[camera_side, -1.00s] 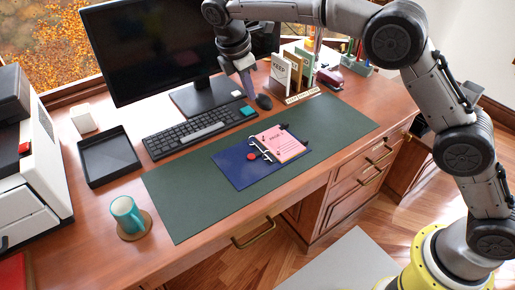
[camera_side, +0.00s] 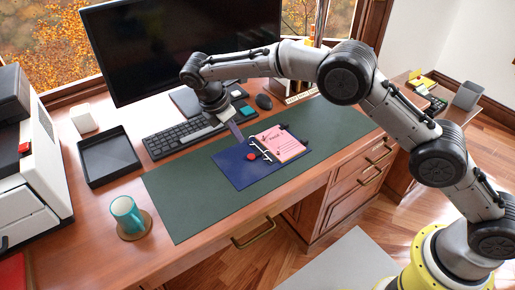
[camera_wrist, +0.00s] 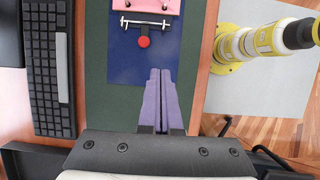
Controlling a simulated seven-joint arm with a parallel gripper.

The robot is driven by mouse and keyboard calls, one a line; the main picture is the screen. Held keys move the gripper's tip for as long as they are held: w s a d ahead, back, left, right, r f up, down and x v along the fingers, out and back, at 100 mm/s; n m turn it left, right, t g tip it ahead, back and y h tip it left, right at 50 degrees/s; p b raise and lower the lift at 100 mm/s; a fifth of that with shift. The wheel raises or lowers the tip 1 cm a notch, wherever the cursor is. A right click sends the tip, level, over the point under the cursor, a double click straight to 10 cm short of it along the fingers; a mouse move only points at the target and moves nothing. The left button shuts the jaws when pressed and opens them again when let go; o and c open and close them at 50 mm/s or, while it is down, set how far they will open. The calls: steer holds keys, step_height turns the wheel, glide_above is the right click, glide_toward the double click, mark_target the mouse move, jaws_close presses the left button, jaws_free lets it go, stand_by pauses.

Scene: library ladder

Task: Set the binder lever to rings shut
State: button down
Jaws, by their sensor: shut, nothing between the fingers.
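The binder (camera_side: 233,172) lies open on the desk mat, a blue cover with a pink sheet (camera_side: 279,144) at its right. Its metal ring bar sits at the sheet's left edge and shows in the wrist view (camera_wrist: 153,23). The lever's red knob (camera_side: 251,156) sticks out from the bar, away from the sheet; it also shows in the wrist view (camera_wrist: 143,42). I cannot tell whether the rings are closed. My gripper (camera_side: 239,140) has its purple fingers shut and empty, by the binder's back edge. In the wrist view the fingertips (camera_wrist: 160,71) appear just short of the knob, slightly right.
A keyboard (camera_side: 185,137) and a monitor (camera_side: 180,45) stand behind the mat (camera_side: 185,205). A black tray (camera_side: 109,157) and a teal mug (camera_side: 126,212) are at left. A mouse (camera_side: 264,101) is behind the binder. The mat's front left is clear.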

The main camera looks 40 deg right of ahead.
steer(key=x, duration=0.8)
steer(key=shift+d+f, duration=0.1)
steer(key=shift+f, duration=0.05)
steer(key=shift+d+f, duration=0.25)
steer(key=shift+d, duration=0.3)
steer(key=shift+d+f, duration=0.25)
steer(key=shift+d, duration=0.3)
steer(key=shift+d+f, duration=0.35)
steer(key=shift+d, duration=0.35)
